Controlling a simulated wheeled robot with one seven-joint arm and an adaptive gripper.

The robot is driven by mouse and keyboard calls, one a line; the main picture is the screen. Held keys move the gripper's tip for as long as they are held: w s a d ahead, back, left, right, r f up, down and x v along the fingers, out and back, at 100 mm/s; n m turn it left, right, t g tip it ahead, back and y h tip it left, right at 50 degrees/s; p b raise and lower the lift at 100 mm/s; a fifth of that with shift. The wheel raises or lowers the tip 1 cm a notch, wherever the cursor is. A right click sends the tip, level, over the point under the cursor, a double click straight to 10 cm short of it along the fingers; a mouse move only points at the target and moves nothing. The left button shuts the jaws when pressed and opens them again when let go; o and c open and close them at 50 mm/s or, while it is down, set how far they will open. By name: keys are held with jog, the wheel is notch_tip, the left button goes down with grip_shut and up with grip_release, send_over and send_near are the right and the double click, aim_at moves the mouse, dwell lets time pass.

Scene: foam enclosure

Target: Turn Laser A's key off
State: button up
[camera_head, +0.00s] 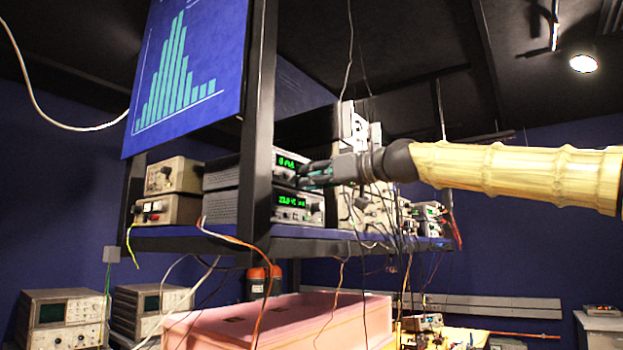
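Two stacked grey instruments with green lit displays stand on the blue shelf (290,233), an upper one (288,162) and a lower one (295,207). No label is readable, so I cannot tell which is Laser A, and no key can be made out. My gripper (308,176) reaches in from the right along my arm. Its dark fingers are at the right end of the upper instrument's front, close to it. Contact cannot be told. The fingers overlap in this view, and their opening is unclear. They cover part of the panel.
A black rack post (258,110) stands left of the displays. More instruments (427,211) and hanging cables lie to the right along the shelf. A pink foam box (285,318) is below. A blue chart panel (190,70) hangs at upper left.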

jog(key=v, duration=1.2)
dwell(0.4)
